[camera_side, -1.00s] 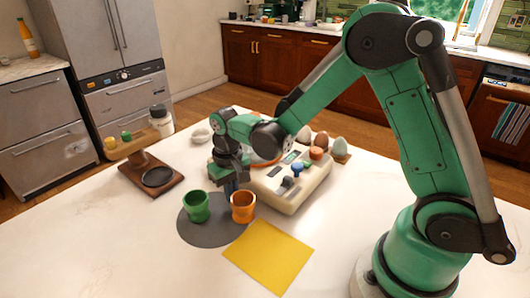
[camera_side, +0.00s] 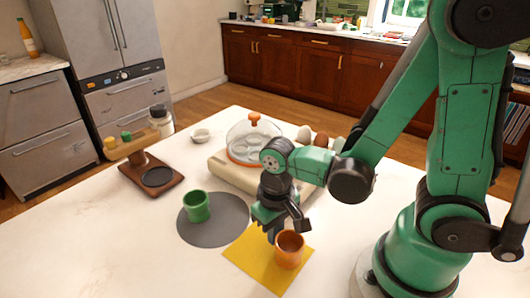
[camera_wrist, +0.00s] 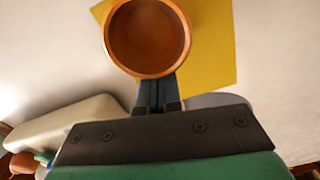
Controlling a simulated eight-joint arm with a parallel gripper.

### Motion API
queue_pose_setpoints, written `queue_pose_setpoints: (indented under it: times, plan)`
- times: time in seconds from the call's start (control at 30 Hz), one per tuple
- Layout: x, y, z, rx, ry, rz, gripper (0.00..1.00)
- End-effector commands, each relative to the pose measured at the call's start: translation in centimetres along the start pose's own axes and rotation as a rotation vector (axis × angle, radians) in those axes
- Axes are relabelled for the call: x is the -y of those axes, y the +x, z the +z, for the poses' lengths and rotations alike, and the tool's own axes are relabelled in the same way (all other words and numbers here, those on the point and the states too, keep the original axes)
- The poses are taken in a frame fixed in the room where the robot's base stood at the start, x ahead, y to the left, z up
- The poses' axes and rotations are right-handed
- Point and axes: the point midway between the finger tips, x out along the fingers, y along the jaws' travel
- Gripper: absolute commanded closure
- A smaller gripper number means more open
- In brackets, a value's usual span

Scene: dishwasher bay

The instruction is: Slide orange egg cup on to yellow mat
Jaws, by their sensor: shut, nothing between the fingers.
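The orange egg cup (camera_side: 290,251) stands upright on the right part of the yellow mat (camera_side: 262,275). In the wrist view the egg cup (camera_wrist: 147,38) is seen from above, its inside empty, with the yellow mat (camera_wrist: 215,50) under and around it. My gripper (camera_side: 273,236) is shut and empty, low over the mat just behind and to the left of the cup. In the wrist view the closed fingers (camera_wrist: 157,95) end right at the cup's near side; I cannot tell whether they touch it.
A green egg cup (camera_side: 196,206) stands on a round grey mat (camera_side: 213,233) to the left. An egg cooker with a clear lid (camera_side: 250,142) and several eggs are behind my gripper. A wooden stand (camera_side: 151,180) is at the far left. The front-left table is clear.

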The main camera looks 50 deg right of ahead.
Motion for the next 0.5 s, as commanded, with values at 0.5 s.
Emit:
queue_pose_setpoints:
  times: [0.5]
  plan:
    - [0.0, -0.3, -4.2, 0.000, 0.001, 0.000, 1.00]
